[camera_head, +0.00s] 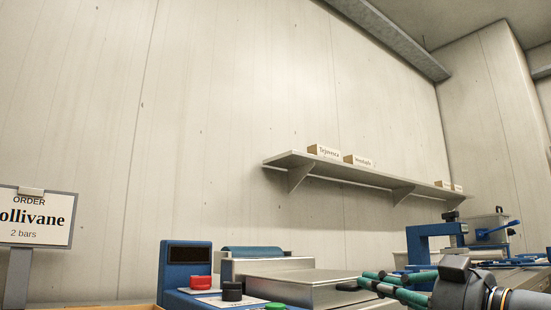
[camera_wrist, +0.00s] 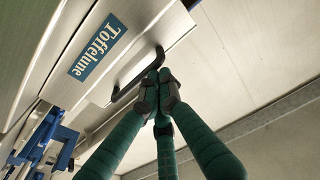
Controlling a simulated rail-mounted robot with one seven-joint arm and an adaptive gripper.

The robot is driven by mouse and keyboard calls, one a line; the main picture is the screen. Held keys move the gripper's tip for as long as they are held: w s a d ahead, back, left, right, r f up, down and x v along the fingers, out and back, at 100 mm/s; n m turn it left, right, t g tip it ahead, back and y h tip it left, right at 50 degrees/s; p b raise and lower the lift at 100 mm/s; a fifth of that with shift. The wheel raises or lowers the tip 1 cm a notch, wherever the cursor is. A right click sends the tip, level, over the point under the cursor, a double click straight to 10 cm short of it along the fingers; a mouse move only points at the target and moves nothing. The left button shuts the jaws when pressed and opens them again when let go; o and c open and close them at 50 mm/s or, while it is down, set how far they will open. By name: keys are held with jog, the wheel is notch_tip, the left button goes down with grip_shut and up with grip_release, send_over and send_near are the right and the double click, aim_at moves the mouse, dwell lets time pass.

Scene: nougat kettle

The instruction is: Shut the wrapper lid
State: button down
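The wrapper (camera_head: 187,268) is a blue and silver machine at the bottom of the head view. Its silver lid (camera_head: 300,276) looks about flat there; I cannot tell whether it is fully down. In the wrist view the lid (camera_wrist: 138,22) carries a blue "Toffelune" label (camera_wrist: 98,48) and a black bar handle (camera_wrist: 132,86). My gripper (camera_head: 366,280) has green fingers and comes from the right, at the lid's right end.
Red (camera_head: 201,282), black (camera_head: 232,291) and green (camera_head: 275,306) knobs or buttons sit on the wrapper's front. A blue-framed machine (camera_head: 432,240) stands behind on the right. An order sign (camera_head: 36,216) is at left. A wall shelf (camera_head: 345,172) runs above, with clear space below it.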

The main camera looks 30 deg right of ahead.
jog(key=shift+w+a+f, duration=0.1)
jog(key=shift+w, duration=0.1)
notch_tip(320, 180, up, 5)
jog(key=p, duration=0.4)
jog(key=s+d+f+b, duration=0.2)
jog(key=s+f, duration=0.3)
jog(key=s, duration=0.4)
jog(key=shift+s+f+b, duration=0.3)
jog(key=shift+f+b, duration=0.1)
jog(key=shift+b, duration=0.3)
jog(key=x, duration=0.9)
jog(key=shift+w, duration=0.35)
jog(key=shift+r, duration=0.25)
